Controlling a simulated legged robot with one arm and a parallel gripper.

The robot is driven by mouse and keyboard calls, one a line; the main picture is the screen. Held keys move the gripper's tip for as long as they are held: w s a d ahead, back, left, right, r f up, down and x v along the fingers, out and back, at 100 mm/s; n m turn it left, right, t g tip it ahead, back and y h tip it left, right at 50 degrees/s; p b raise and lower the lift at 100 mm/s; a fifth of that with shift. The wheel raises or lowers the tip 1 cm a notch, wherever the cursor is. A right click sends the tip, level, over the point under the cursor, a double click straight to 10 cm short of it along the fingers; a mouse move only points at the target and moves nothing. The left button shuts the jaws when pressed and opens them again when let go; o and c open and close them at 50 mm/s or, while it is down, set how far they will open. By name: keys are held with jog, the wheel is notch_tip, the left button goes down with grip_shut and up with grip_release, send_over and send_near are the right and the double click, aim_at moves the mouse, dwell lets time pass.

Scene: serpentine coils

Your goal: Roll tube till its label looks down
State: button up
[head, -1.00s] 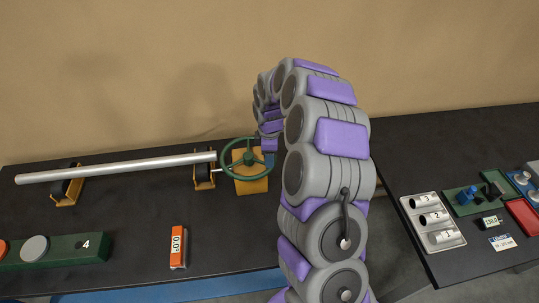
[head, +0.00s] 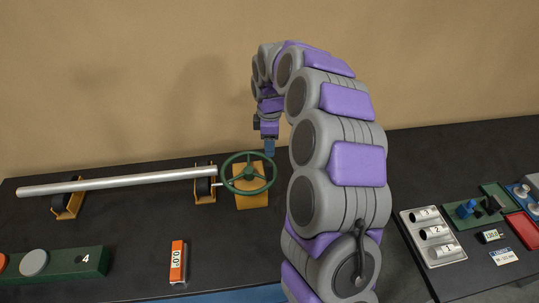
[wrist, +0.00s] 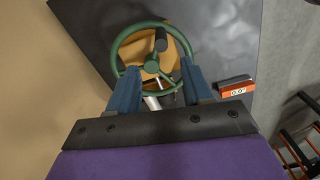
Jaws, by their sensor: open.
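The tube (head: 120,181) is a long silver bar lying level on two orange roller stands with black rollers, the left stand (head: 66,205) and the right stand (head: 205,188). No label shows on the side of the tube in view. A green handwheel (head: 247,173) on an orange block stands at the tube's right end. My gripper (head: 269,147) is above the wheel's back right rim. In the wrist view my gripper (wrist: 160,88) is open, its two blue fingers apart over the near part of the wheel (wrist: 151,66), with nothing between them gripped.
An orange box reading 0.0° (head: 178,262) lies in front of the wheel. A tray with black-ended cylinders (head: 432,237) sits on the right table.

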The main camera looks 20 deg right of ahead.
jog(key=shift+r, duration=2.25)
jog(key=shift+a, duration=0.1)
jog(key=s+a+m+g+b, duration=0.15)
jog(key=s+a+m, duration=0.25)
jog(key=s, duration=0.9)
jog(key=s+a+m+t+b, duration=0.15)
jog(key=s+a+m, duration=0.25)
jog(key=s, duration=0.9)
jog(key=s+f+m+g+b, duration=0.1)
jog(key=s+f+m, duration=0.1)
jog(key=s, duration=0.5)
jog(key=s+f+m+b, duration=0.1)
jog(key=s+f+m, duration=0.1)
jog(key=s, duration=0.5)
jog(key=shift+f+m+g, duration=0.2)
jog(key=shift+m+g, duration=0.2)
jog(key=shift+m, duration=0.5)
jog(key=shift+w+a, duration=0.1)
